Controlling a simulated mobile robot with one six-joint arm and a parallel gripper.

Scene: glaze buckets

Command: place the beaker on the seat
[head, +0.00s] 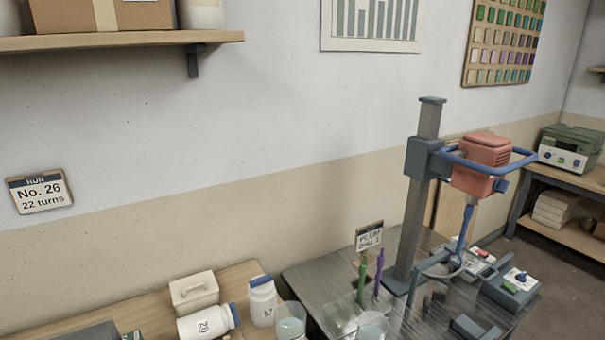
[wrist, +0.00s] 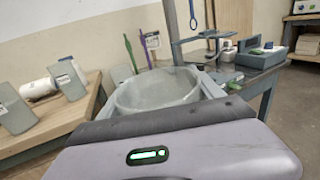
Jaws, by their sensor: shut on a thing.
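A wide, pale translucent beaker (wrist: 155,92) fills the middle of the wrist view, its open rim facing up. In the head view my gripper does not show. I cannot tell the seat clearly.
Green and purple brushes (head: 378,275) stand in a clear container behind the beakers. White bottles (head: 262,301) (head: 207,322) are on the wooden table at left. A control box (head: 511,290) is right of the mixer. A blue guard loop (head: 488,160) juts out around the red mixer head.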

